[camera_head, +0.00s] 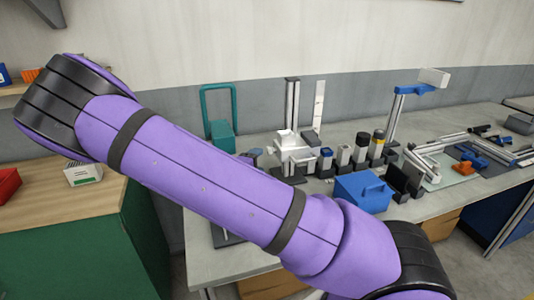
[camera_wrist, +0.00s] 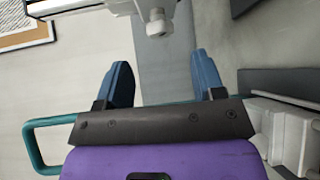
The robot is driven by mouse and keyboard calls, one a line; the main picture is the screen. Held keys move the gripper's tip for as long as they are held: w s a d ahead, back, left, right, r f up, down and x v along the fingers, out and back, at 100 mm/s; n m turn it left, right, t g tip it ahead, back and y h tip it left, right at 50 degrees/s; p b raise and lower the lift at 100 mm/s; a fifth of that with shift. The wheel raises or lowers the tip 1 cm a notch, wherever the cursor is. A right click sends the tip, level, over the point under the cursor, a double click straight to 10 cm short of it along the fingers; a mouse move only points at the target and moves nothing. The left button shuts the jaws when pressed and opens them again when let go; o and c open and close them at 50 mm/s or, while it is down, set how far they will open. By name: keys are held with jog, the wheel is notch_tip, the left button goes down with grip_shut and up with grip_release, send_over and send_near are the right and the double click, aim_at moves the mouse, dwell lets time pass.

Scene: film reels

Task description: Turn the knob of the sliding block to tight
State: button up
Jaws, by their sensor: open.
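In the wrist view, a small pale knob (camera_wrist: 156,22) sticks out of a light grey block (camera_wrist: 150,5) at the top edge, which cuts the block off. My gripper (camera_wrist: 160,64) is open, its two blue fingers spread apart with nothing between them. The knob lies beyond the fingertips, roughly in line with the gap, and does not touch them. I cannot tell whether the knob is tight or loose. In the head view, a white block assembly (camera_head: 291,155) stands by an upright metal column (camera_head: 292,100).
A teal frame (camera_head: 203,103) stands left of the column. Several small containers stand to its right, behind a blue box (camera_head: 361,193). A blue-armed stand (camera_head: 395,110) is farther right on the grey table (camera_head: 440,207). A green cabinet (camera_head: 70,245) is at the left.

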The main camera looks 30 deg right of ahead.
aim_at(268, 153)
jog(key=x, duration=0.7)
jog(key=shift+d, duration=0.15)
jog(key=c, duration=0.9)
